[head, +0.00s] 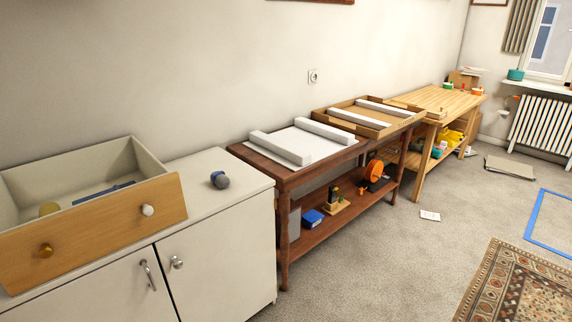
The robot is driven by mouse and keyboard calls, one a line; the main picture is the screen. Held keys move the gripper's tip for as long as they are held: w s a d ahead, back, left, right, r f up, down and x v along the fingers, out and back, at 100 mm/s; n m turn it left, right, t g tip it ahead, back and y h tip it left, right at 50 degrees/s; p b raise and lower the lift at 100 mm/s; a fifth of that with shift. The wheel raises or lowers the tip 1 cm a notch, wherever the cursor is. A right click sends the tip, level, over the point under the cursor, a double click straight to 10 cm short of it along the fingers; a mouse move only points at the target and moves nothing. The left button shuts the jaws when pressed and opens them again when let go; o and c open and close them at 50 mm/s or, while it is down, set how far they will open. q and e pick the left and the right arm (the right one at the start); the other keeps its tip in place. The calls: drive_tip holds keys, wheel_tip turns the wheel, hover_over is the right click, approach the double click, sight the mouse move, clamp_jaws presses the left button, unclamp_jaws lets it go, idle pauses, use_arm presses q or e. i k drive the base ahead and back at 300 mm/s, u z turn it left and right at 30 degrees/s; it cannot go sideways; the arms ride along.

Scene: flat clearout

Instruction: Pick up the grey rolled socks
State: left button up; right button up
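A small rounded bundle (219,180), dark blue-grey with a lighter grey part, lies on the white cabinet top (199,166). It looks like the grey rolled socks, but it is too small to be certain. It sits right of the open drawer box and apart from it, with bare top around it. Neither of my grippers shows in the head view.
A drawer box (120,207) with a wooden front stands on the cabinet's left, holding a blue item and a yellowish one. A brown table (262,165) with white pieces stands to the right. Wooden workbench (430,100) is beyond. Carpet floor (370,240) is mostly clear.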

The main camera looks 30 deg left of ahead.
sight(219, 178)
drive_tip(key=u, duration=0.15)
drive_tip(key=i, duration=1.1)
drive_tip(key=u, duration=0.65)
